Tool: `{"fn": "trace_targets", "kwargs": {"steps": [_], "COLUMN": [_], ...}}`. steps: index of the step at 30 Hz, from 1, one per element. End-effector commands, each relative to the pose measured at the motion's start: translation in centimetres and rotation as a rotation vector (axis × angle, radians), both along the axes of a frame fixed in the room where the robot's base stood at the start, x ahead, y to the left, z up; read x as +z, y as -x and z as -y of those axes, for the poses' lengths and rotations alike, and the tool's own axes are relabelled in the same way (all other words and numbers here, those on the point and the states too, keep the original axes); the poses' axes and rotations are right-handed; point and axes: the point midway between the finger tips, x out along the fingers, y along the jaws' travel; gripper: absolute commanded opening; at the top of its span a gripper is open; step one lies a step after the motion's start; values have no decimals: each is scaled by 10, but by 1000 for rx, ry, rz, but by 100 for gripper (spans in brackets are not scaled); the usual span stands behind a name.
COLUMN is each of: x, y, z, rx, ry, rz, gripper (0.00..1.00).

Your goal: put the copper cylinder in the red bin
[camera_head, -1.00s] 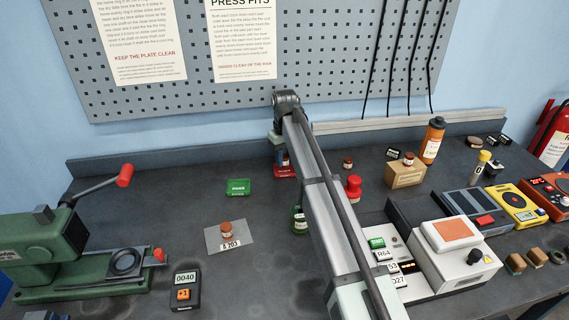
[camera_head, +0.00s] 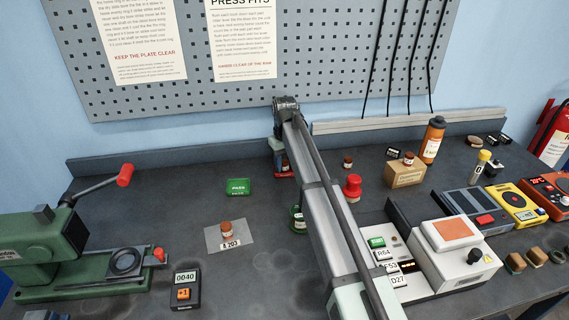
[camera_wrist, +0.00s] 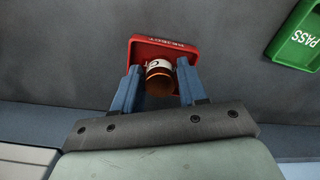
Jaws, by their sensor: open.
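The copper cylinder (camera_wrist: 159,86), with a white label band, is between my gripper's fingers in the wrist view, at the red bin marked REJECT (camera_wrist: 164,48). My gripper (camera_wrist: 158,70) is open, one finger on each side of the cylinder with narrow gaps. The cylinder overlaps the bin in this view; I cannot tell whether it rests on the bin's floor. In the head view the red bin (camera_head: 285,175) is at the back of the bench, and my gripper (camera_head: 279,157) is low over it, partly hidden by my arm.
The green PASS bin (camera_head: 238,187) lies left of the red bin. A similar copper piece (camera_head: 226,228) stands on a grey plate (camera_head: 212,238) further forward. A red button (camera_head: 352,186) and a cardboard box (camera_head: 405,176) stand to the right. A green press (camera_head: 45,245) is at far left.

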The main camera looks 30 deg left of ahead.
Motion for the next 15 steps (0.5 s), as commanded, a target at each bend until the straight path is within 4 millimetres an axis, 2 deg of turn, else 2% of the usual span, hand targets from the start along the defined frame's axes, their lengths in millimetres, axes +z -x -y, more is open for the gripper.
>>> {"fn": "trace_targets", "kwargs": {"steps": [5,15], "x": [17,80], "y": [-1,-1], "z": [-1,-1], "rx": [0,0], "ry": [-1,-1], "rz": [2,2], "gripper": [42,42]}}
